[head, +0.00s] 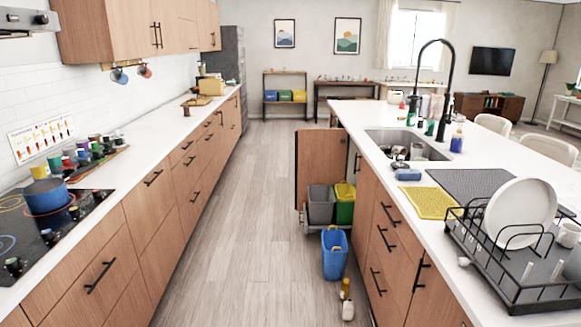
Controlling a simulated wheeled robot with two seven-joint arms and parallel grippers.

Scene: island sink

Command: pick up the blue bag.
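A blue bag (334,258) stands upright on the wooden floor, just in front of the pulled-out bins at the island. It looks stiff and bin-like, with an open top and a pale mark on its front. I cannot tell what is inside it. Neither of my grippers is in view, and nothing touches the bag from above.
An open cabinet door (320,165) stands out from the island beside grey (320,204) and green-yellow bins (345,205). The island (395,245) bounds the right side. The aisle floor (235,230) to the left is clear.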

